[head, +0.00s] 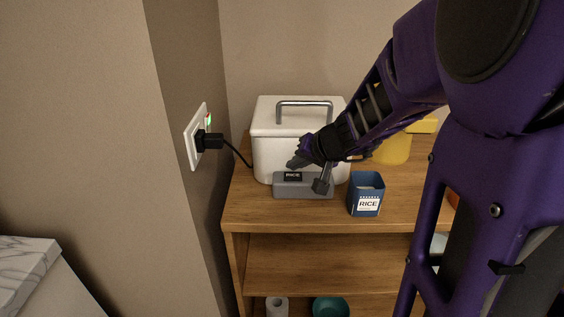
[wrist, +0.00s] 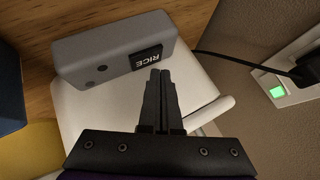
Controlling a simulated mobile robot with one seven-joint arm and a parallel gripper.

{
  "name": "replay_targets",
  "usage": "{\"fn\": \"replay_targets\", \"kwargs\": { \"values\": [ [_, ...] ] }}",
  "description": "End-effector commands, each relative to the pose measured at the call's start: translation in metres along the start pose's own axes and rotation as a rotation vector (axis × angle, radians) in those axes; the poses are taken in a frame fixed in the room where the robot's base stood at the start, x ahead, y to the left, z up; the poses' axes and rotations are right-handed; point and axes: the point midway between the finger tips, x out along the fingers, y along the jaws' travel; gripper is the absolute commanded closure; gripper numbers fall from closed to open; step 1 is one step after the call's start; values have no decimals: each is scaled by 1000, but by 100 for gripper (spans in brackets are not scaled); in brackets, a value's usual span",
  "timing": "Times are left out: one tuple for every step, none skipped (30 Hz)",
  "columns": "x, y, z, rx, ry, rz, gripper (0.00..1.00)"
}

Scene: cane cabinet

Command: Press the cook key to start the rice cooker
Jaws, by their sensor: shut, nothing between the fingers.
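The white rice cooker (head: 268,143) with a metal lid handle stands on the wooden cabinet, lid down. It also shows in the wrist view (wrist: 88,105). Its grey front panel (head: 286,191) has a dark display reading RICE (head: 292,176). In the wrist view the panel (wrist: 120,45) shows the display (wrist: 146,57) and two dark round keys (wrist: 103,69); I cannot read which is the cook key. My gripper (head: 292,164) is shut and empty, its fingertips (wrist: 160,72) close by the display, beside the keys. Contact with the panel cannot be told. My gripper and wrist hide part of the panel in the head view.
A black plug (head: 210,141) sits in the wall socket (head: 194,149) at left, with a green light and a cord towards the cooker. A blue RICE container (head: 366,188) stands right of the panel. A yellow object (head: 393,150) is behind my arm. Lower shelves hold small items.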

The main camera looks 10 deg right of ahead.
Motion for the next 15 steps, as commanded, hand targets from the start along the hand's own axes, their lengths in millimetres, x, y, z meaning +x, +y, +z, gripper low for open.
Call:
{"fn": "replay_targets", "kwargs": {
  "values": [
    [0,0,0,0,0,0,100],
    [0,0,0,0,0,0,100],
    [1,1,1,0,-1,0,100],
    [2,1,1,1,-1,0,100],
    [2,2,2,1,-1,0,100],
    [4,3,3,1,-1,0,100],
    [4,3,3,1,-1,0,100],
    [5,4,4,1,-1,0,100],
    [6,4,4,1,-1,0,100],
    [6,4,4,1,-1,0,100],
    [6,5,4,0,-1,0,100],
    [6,5,4,0,0,0,100],
    [6,4,4,0,0,0,100],
    [6,4,4,0,0,0,100],
    [6,4,4,0,0,0,100]
  ]
}}
